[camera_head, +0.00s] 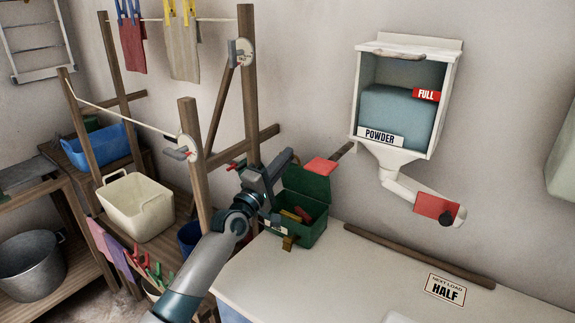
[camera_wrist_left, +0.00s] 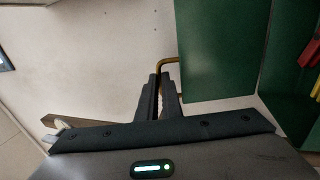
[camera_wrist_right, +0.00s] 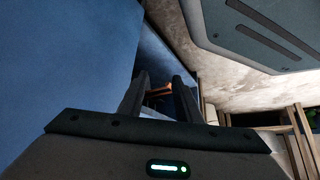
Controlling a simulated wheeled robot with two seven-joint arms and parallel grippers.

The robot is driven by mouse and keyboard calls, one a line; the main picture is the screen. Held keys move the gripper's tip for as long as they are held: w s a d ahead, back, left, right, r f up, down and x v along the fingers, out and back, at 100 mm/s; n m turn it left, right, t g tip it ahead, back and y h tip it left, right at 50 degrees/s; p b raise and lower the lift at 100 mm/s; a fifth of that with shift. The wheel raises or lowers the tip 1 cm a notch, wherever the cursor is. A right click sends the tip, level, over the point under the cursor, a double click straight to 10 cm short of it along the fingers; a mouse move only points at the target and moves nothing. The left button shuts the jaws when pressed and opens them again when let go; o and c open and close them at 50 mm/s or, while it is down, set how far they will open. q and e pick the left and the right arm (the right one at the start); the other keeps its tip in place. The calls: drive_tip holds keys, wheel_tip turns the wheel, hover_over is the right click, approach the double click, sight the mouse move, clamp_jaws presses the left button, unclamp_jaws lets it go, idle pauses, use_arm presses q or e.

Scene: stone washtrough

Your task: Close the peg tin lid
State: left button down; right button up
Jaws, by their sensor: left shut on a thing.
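The peg tin (camera_head: 306,234) is a green box on the left end of the pale counter. Its green lid (camera_head: 307,184) stands open, raised at the back, and also shows in the left wrist view (camera_wrist_left: 220,50). Red and yellowish pegs (camera_head: 302,215) lie inside the tin. My left gripper (camera_head: 289,158) is at the lid's left edge, shut on a thin brass lid handle (camera_wrist_left: 169,64); the exact contact is partly hidden by the fingers. My right gripper (camera_wrist_right: 160,88) is open beside a blue surface, outside the head view.
A wooden post frame with clotheslines (camera_head: 192,150) stands close left of my left arm. A powder dispenser (camera_head: 408,95) with a red paddle (camera_head: 436,206) hangs on the wall at right. A wooden bar (camera_head: 420,255) lies along the counter's back.

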use_arm(q)
drive_tip(key=shift+f+b+v, duration=0.2)
drive_tip(key=shift+b+v, duration=0.25)
drive_tip(key=shift+v, duration=0.5)
use_arm(e)
drive_tip(key=shift+w, duration=0.55)
drive_tip(key=shift+s+d, duration=0.1)
